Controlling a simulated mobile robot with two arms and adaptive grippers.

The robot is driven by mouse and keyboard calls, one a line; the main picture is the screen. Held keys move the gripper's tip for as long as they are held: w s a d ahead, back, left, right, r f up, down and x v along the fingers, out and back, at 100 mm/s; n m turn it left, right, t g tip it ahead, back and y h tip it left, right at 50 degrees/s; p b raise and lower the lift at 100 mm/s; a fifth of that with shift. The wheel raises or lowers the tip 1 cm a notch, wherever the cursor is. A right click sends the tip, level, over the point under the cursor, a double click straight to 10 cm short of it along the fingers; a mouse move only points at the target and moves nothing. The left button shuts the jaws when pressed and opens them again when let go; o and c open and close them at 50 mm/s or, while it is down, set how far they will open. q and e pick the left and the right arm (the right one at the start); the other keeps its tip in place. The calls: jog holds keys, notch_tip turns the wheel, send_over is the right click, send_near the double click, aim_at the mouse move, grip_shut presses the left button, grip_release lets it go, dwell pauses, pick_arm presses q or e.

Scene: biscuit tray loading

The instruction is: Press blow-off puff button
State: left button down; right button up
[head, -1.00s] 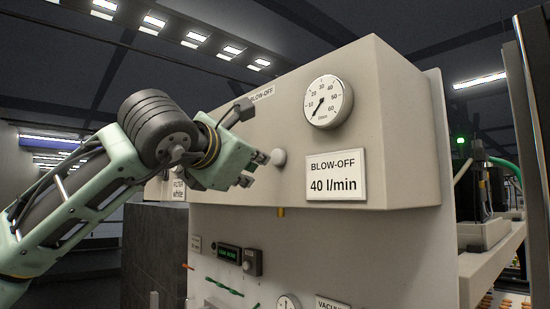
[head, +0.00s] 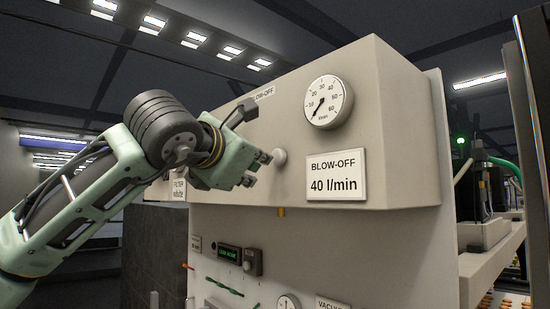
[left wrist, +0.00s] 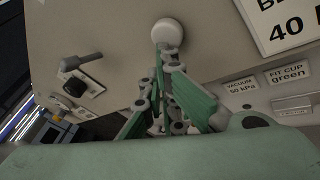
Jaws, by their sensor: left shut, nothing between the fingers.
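The blow-off button is a pale round knob (head: 279,157) on the front of a beige cabinet (head: 230,120), left of the "BLOW-OFF 40 l/min" label (head: 336,176). My left gripper (head: 262,168) is shut and empty, with its fingertips just left of the knob in the head view. In the left wrist view the knob (left wrist: 167,33) is directly beyond the closed fingertips (left wrist: 166,58). I cannot tell whether they touch. My right gripper is not in view.
A round flow gauge (head: 328,102) sits above the label. In the left wrist view a grey lever (left wrist: 82,63) sticks out left of the fingers.

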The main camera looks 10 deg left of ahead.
pick_arm(q)
jog(key=shift+w+d, duration=0.35)
jog(key=shift+w, duration=0.15)
dwell(0.9)
jog(key=shift+s, duration=0.1)
jog(key=shift+s+a+b, duration=0.45)
jog(key=shift+s+a, duration=0.1)
jog(key=shift+s, duration=0.05)
dwell(0.3)
jog(key=s+a+b, duration=0.1)
jog(key=s, duration=0.1)
jog(key=s+a+b, duration=0.1)
jog(key=s+a, duration=0.1)
dwell(0.4)
jog(key=shift+f, duration=0.1)
dwell(0.6)
